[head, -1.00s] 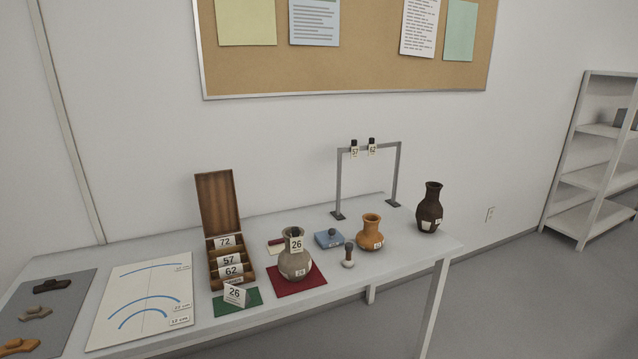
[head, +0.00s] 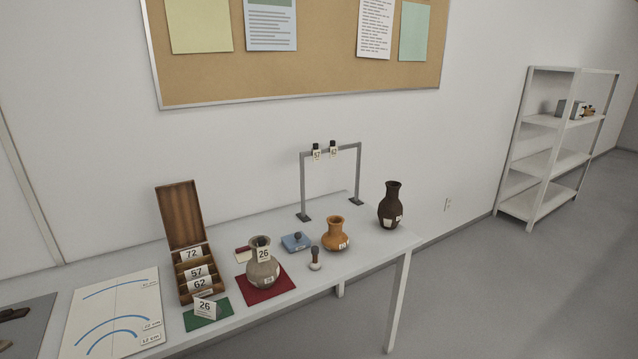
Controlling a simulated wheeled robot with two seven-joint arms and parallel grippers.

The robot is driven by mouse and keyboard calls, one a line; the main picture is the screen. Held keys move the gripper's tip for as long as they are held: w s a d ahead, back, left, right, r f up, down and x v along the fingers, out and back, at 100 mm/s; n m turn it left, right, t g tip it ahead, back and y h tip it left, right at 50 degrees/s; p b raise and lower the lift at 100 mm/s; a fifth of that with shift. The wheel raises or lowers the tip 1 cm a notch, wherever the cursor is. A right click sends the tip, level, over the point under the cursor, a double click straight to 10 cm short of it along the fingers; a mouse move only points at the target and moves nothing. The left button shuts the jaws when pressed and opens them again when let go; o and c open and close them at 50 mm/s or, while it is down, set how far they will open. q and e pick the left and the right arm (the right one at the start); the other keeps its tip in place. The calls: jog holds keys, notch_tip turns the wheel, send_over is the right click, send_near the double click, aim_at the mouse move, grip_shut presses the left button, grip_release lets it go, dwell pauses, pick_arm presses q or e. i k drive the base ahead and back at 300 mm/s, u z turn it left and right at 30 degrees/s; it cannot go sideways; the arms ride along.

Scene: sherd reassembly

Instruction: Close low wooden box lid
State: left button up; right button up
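The low wooden box (head: 183,289) stands on the white table, left of the middle. Its lid (head: 181,215) is open and stands upright at the back, leaning slightly. Inside are compartments with cards marked 72 (head: 191,254), 57 (head: 196,272) and 62 (head: 200,284). Neither of my grippers is in view.
A green mat (head: 207,315) with a card 26 lies before the box. A grey jar (head: 262,272) on a red mat (head: 281,283) stands to its right, then a blue stamp pad (head: 296,242), orange jar (head: 335,235) and dark vase (head: 390,207). A metal frame (head: 303,180) stands behind.

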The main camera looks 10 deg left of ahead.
aim_at(178, 205)
jog(key=u, duration=0.45)
jog(key=k, duration=0.55)
jog(key=u, duration=1.35)
jog(key=i, duration=1.15)
jog(key=z, duration=0.6)
jog(key=i, duration=0.65)
jog(key=z, duration=0.8)
